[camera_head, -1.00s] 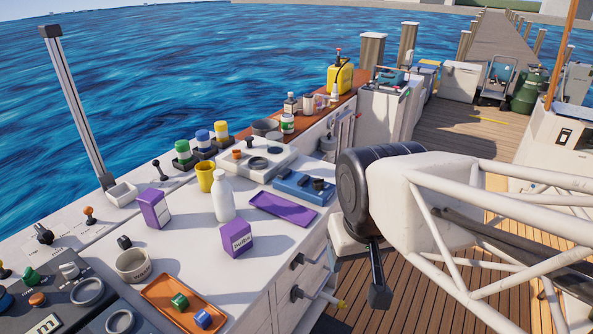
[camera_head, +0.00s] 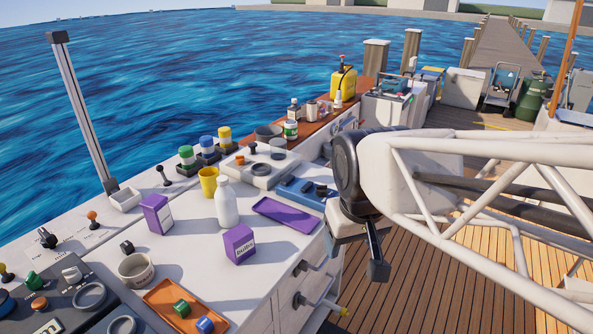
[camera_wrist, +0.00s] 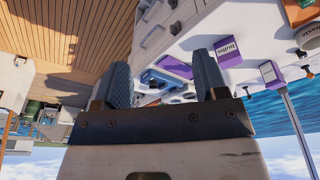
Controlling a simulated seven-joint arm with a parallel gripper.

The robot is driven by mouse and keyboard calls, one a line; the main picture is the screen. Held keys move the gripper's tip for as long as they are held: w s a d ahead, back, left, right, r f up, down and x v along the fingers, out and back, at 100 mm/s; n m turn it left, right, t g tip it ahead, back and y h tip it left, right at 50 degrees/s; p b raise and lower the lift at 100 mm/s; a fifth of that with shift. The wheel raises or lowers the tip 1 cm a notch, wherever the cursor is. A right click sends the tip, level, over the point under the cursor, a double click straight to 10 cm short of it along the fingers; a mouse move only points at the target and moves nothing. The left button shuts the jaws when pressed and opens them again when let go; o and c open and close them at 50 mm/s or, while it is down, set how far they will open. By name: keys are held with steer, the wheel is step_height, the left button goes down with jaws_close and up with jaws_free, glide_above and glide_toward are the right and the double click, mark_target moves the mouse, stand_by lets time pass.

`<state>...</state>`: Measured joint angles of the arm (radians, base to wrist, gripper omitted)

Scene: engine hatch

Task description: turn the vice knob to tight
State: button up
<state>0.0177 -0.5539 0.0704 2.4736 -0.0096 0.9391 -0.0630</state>
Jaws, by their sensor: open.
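A blue device with dark knobs (camera_head: 301,190) sits at the right edge of the white counter, behind the purple tray. It may be the vice, but I cannot read any tight mark or the knob's setting. It also shows in the wrist view (camera_wrist: 152,82), partly behind the fingers. My gripper (camera_wrist: 163,60) is open and empty, with its two dark ridged fingers wide apart. In the head view one dark finger of my gripper (camera_head: 378,268) hangs to the right of the counter, over the deck and apart from the device. The other finger is hidden there.
A purple tray (camera_head: 286,214), a white bottle (camera_head: 227,205), a purple box (camera_head: 239,243) and an orange tray (camera_head: 165,299) stand on the counter. Handles (camera_head: 308,267) stick out from its front. The wooden deck (camera_head: 440,285) to the right is clear.

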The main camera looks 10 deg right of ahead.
steer(key=w+d+n, duration=0.1)
steer(key=w+n, duration=0.1)
steer(key=w, duration=0.9)
steer(key=n+g, duration=0.2)
steer(key=n, duration=0.4)
glide_above(322, 187)
steer(key=f, duration=1.2)
steer(key=shift+w+f, duration=0.3)
steer(key=shift+f, duration=0.05)
steer(key=shift+f, duration=3.9)
steer(key=shift+c, duration=0.5)
steer(key=c, duration=0.8)
